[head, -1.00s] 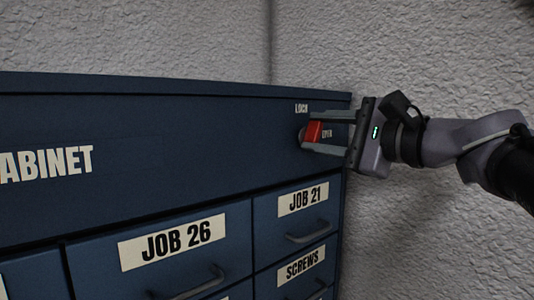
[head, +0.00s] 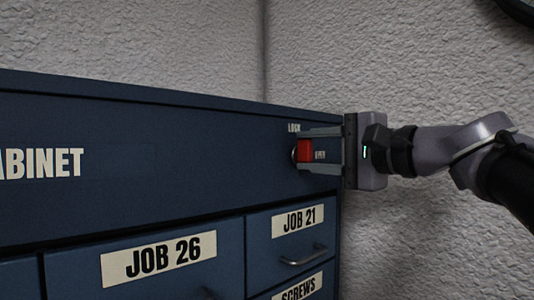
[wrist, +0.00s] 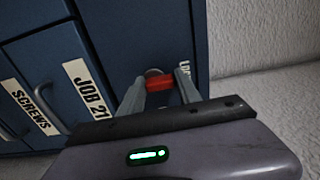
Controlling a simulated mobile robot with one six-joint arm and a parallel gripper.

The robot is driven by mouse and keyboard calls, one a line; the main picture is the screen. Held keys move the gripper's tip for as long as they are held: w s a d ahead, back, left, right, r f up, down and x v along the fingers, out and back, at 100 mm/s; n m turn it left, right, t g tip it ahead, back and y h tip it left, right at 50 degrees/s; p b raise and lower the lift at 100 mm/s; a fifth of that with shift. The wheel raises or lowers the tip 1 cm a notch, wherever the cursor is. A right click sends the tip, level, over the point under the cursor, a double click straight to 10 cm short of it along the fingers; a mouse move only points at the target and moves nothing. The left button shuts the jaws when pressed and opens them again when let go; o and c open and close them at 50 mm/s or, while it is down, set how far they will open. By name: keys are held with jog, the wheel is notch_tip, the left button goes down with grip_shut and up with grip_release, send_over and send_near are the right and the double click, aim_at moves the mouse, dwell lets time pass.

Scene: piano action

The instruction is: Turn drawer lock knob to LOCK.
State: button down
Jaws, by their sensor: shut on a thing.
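The red drawer lock knob (head: 304,150) is on the upper right front of the blue cabinet (head: 150,130). The LOCK label (head: 294,128) is above it and the OPEN label (head: 320,155) is to its right. My gripper (head: 308,150) reaches in from the right, with one finger above and one below the knob, shut on it. The knob's red grip looks upright in the head view. In the wrist view the knob (wrist: 159,82) sits between the two grey fingers, and the LOCK label is partly hidden by a finger.
Drawers labelled JOB 26 (head: 158,260), JOB 21 (head: 299,220) and SCREWS (head: 298,289) lie below, with protruding handles such as the JOB 21 handle (head: 304,256). A rough grey wall (head: 400,70) stands behind and to the right of the cabinet.

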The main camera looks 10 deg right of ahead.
jog(key=c, duration=0.8)
grip_release()
jog(key=shift+c, duration=0.2)
jog(key=b+v, duration=0.4)
jog(key=v, duration=1.3)
jog(key=shift+s, duration=0.15)
jog(key=shift+d, duration=0.1)
